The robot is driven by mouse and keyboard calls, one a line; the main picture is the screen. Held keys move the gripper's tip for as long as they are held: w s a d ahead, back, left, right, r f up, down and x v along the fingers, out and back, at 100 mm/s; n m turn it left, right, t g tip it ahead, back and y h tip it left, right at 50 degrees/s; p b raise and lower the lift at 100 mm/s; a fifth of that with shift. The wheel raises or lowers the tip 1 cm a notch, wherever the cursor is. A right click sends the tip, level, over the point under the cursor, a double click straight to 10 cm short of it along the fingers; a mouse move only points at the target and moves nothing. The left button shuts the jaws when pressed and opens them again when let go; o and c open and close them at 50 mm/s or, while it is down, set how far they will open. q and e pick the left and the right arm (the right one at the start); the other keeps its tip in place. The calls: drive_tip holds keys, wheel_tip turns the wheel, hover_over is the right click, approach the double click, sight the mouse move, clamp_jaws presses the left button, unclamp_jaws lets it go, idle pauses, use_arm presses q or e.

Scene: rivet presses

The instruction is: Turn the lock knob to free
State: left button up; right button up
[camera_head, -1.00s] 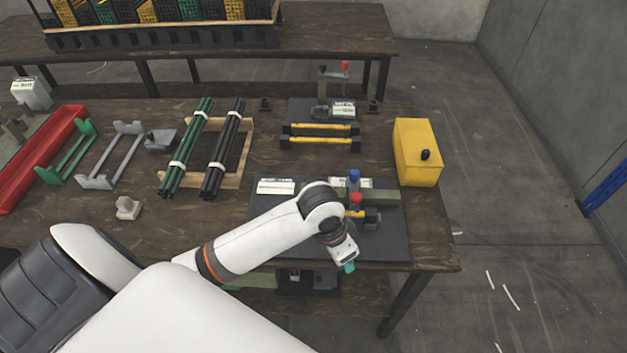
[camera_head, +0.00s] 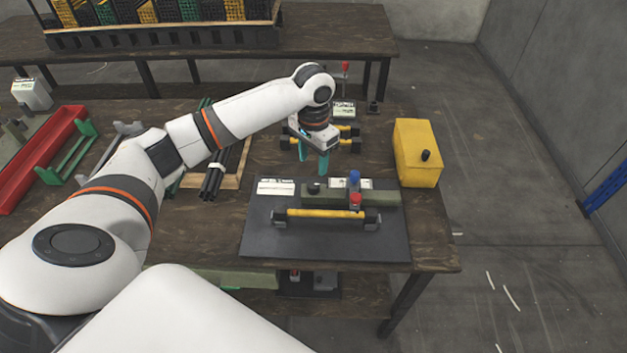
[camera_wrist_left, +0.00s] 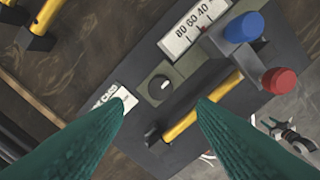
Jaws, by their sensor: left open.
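The lock knob (camera_wrist_left: 160,87) is a round black dial with a white pointer mark on the green press body, between my fingertips in the left wrist view. In the head view the knob (camera_head: 313,187) is a small dark spot on the left part of the green block. My left gripper (camera_head: 315,164) has teal fingers, points down, and hangs just above and behind the knob. In the left wrist view my left gripper (camera_wrist_left: 164,102) is open, with nothing between the fingers. The knob's lettering is too small to read. My right gripper is out of view.
A blue button (camera_head: 354,178) and a red button (camera_head: 356,199) stand right of the knob. A yellow bar (camera_head: 318,213) lies along the front of the dark base plate (camera_head: 280,248). A yellow box (camera_head: 417,152) stands at the right. Scale label (camera_wrist_left: 195,30) is beyond the knob.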

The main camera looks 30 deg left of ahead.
sight(313, 183)
use_arm(q)
wheel_tip(313, 183, down, 8)
drive_tip(key=shift+f, duration=0.1)
idle(0.4)
drive_tip(key=c, duration=1)
drive_tip(key=shift+r+p, duration=0.2)
drive_tip(key=shift+p, duration=0.35)
drive_tip(key=n+p, duration=1.1)
drive_tip(key=p, duration=0.4)
drive_tip(key=shift+d+r, duration=0.1)
drive_tip(key=n+p, duration=0.2)
drive_tip(key=n, duration=0.1)
drive_tip(key=shift+p, duration=0.35)
drive_tip(key=shift+f+n+p, duration=0.2)
drive_tip(key=shift+n+p, duration=0.7)
drive_tip(key=shift+n, duration=1)
drive_tip(key=shift+w, duration=0.1)
